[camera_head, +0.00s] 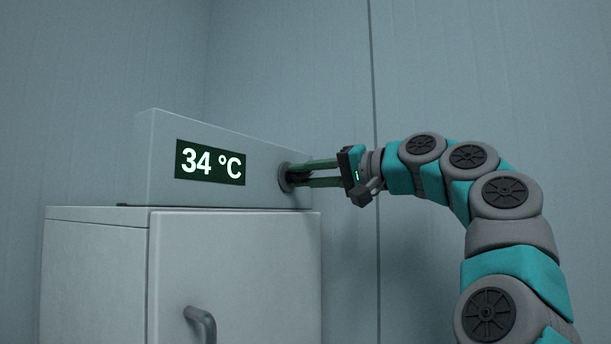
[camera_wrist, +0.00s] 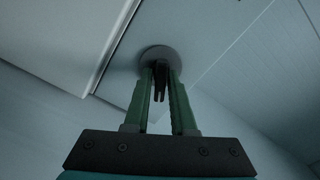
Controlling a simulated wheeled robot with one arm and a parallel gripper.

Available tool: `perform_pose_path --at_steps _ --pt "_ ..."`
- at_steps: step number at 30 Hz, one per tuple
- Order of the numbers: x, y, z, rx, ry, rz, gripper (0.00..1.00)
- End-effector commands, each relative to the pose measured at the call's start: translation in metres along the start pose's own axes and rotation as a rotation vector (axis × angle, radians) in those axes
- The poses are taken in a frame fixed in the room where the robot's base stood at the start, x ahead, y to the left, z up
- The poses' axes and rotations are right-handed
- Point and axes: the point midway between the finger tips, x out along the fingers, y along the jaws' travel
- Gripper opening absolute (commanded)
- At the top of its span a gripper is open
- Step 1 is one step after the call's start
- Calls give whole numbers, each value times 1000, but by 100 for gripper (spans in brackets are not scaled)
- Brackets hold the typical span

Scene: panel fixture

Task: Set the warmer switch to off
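The warmer is a pale grey box (camera_head: 262,150) with a slanted top and a lit "34 °C" display (camera_head: 211,163). On its right side sits the switch, a round grey disc (camera_head: 284,178) with a dark lever, mostly hidden by my fingers. In the wrist view the disc (camera_wrist: 161,54) and the dark lever (camera_wrist: 159,79) show more clearly. My gripper (camera_head: 297,174) reaches in from the right, its two green fingers apart, one on each side of the lever. The fingertips are close to the disc. Narrow gaps seem to show beside the lever; contact is hard to judge.
The warmer box stands on a pale cabinet (camera_head: 250,262) with a door and a curved grey handle (camera_head: 202,324). A panelled grey-blue wall (camera_head: 290,60) is behind. The space right of the box holds only my arm.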

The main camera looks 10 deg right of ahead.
Motion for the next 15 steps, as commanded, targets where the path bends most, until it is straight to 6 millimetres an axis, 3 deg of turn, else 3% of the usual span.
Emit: perform_pose_path --at_steps 6,15 --pt "0 0 0 0 0 0 0" --pt "0 0 0 0 0 1 0"
